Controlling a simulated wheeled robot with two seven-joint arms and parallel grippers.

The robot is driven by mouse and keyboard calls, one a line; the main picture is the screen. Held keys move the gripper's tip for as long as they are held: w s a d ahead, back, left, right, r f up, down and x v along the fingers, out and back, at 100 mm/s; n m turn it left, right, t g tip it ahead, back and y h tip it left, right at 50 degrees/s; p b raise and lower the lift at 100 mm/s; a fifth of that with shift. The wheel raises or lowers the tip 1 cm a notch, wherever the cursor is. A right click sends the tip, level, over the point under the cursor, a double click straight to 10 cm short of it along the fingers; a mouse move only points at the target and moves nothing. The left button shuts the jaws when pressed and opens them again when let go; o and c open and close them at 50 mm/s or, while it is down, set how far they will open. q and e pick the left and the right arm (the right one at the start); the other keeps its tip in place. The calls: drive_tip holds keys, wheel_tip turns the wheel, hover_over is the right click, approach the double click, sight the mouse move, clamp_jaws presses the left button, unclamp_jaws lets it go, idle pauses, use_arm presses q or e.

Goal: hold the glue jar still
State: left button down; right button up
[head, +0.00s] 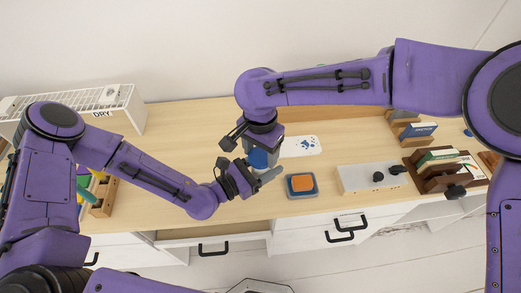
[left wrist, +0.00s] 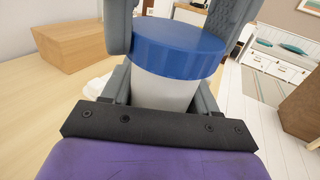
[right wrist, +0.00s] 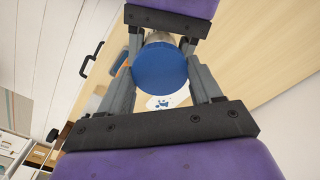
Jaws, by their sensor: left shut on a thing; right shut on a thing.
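The glue jar has a broad blue ribbed lid (head: 258,158) and a pale grey-white body (left wrist: 165,92). It is held above the desk near its front middle, mostly covered by my grippers in the head view. My left gripper (head: 262,178) is shut around the jar's body, just below the lid in the left wrist view. My right gripper (head: 250,146) comes from above and is shut on the lid, with its grey fingers on either side of it. The right wrist view looks onto the round lid top (right wrist: 160,66), between the right fingers.
A blue pad with an orange top (head: 302,185) lies just right of the grippers. A white rack marked DRY (head: 118,112) stands back left.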

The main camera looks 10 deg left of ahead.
drive_tip(key=n, duration=0.7)
drive_tip(key=shift+n, duration=0.4)
drive_tip(key=n, duration=0.9)
drive_tip(key=shift+w+n, duration=0.1)
drive_tip(key=shift+n, duration=0.2)
drive_tip(key=n, duration=1)
drive_tip(key=shift+r, duration=0.1)
drive_tip(key=n, duration=0.2)
drive_tip(key=shift+n, duration=0.4)
drive_tip(key=n, duration=0.5)
drive_tip(key=shift+w, duration=0.1)
drive_tip(key=shift+r, duration=0.1)
